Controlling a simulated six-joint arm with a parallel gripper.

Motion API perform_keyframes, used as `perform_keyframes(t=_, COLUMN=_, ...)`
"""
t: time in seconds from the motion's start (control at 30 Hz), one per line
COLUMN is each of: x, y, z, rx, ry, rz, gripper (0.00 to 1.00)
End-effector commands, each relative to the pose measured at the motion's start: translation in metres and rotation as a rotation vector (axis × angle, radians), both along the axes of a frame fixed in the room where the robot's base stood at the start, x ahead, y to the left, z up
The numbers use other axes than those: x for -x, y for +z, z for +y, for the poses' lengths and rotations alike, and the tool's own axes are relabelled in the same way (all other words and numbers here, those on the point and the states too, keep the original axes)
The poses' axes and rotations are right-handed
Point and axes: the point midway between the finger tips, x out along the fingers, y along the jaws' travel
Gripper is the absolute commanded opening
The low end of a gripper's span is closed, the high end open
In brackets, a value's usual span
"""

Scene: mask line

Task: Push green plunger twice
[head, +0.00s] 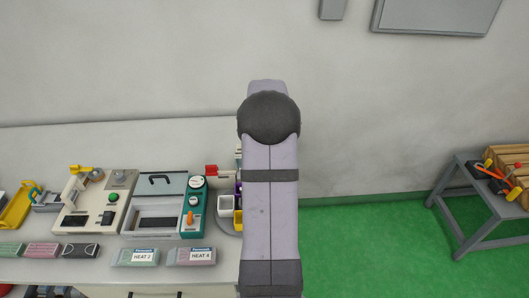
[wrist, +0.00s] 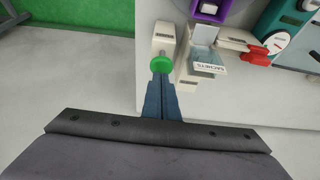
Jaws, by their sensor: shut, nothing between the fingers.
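The green plunger (wrist: 162,64) is a round green knob on a metal rod, beside a small white dispenser block (wrist: 164,36) in the wrist view. My gripper (wrist: 160,80) is shut and empty. Its dark blue-grey fingertips are right at the near edge of the green knob in the picture; I cannot tell whether they touch it. In the head view my arm stands upright in front of that part of the bench, and the plunger and my fingertips are hidden behind it.
A sachet holder (wrist: 208,62) stands close right of the plunger, with a red handle (wrist: 257,55) beyond. A purple unit (wrist: 209,10) is above. Green floor lies to the right.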

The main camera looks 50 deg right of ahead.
Motion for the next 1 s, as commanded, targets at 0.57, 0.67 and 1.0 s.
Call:
perform_keyframes(t=0.57, x=0.0, y=-0.019, z=0.0, rx=-0.001, ry=0.0, rz=0.001, gripper=0.0)
perform_keyframes(t=0.67, x=0.0, y=-0.02, z=0.0, rx=-0.001, ry=0.0, rz=0.001, gripper=0.0)
perform_keyframes(t=1.0, x=0.001, y=-0.026, z=0.001, rx=-0.003, ry=0.0, rz=0.003, gripper=0.0)
